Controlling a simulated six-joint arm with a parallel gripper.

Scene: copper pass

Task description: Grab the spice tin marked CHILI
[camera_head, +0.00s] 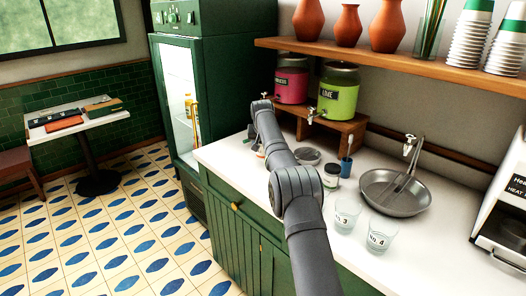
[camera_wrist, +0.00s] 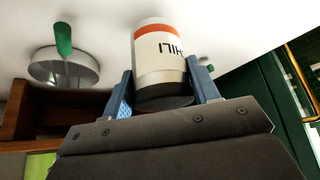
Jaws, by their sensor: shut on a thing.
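The spice tin marked CHILI (camera_wrist: 160,45) is white with an orange band and a dark end. It fills the middle of the wrist view, its black lettering upside down there. My gripper (camera_wrist: 160,72) has its two blue fingers on either side of the tin, closed on it. In the head view my arm hides most of the gripper and the tin, near the counter's far left part. I cannot tell whether the tin touches the counter.
On the white counter (camera_head: 235,158) are a jar (camera_head: 331,174), a blue cup (camera_head: 346,166), a steel pan (camera_head: 394,193) and two glasses (camera_head: 346,215) (camera_head: 382,232). A wooden stand (camera_head: 335,130) holds pink and green dispensers. The wrist view shows a green-handled metal disc (camera_wrist: 64,68).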

